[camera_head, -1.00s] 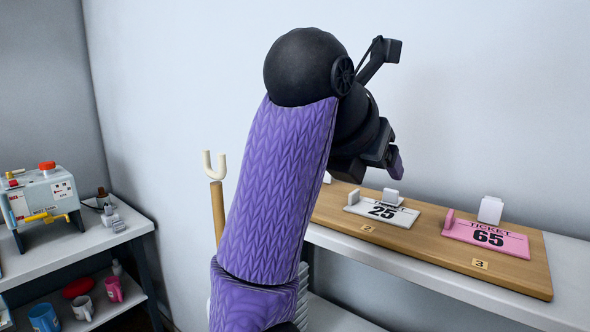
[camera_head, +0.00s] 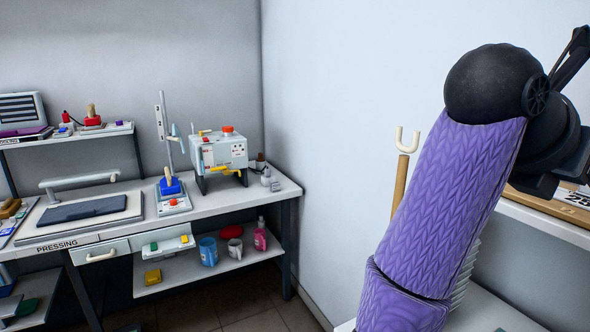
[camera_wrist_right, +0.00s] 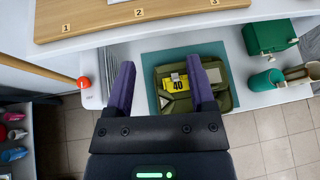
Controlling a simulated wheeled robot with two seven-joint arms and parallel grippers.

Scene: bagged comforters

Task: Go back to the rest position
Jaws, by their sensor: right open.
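My right arm, in a purple patterned sleeve with a black wrist, rises along the right side of the head view; its gripper tips are not clearly visible there. In the right wrist view my right gripper (camera_wrist_right: 161,84) is open, with two purple fingers apart and nothing held between them. Beyond the fingers, an olive green bag (camera_wrist_right: 222,95) with a yellow tag marked 40 (camera_wrist_right: 178,84) lies on a teal mat (camera_wrist_right: 149,68). My left gripper is in neither view.
The wooden board (camera_wrist_right: 100,19) numbered 1 to 3 lies on a white shelf by my right arm. A white hook on a wooden post (camera_head: 399,185) stands left of the arm. The pressing bench (camera_head: 120,230) is at left. A green box (camera_wrist_right: 270,36) sits right of the bag.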

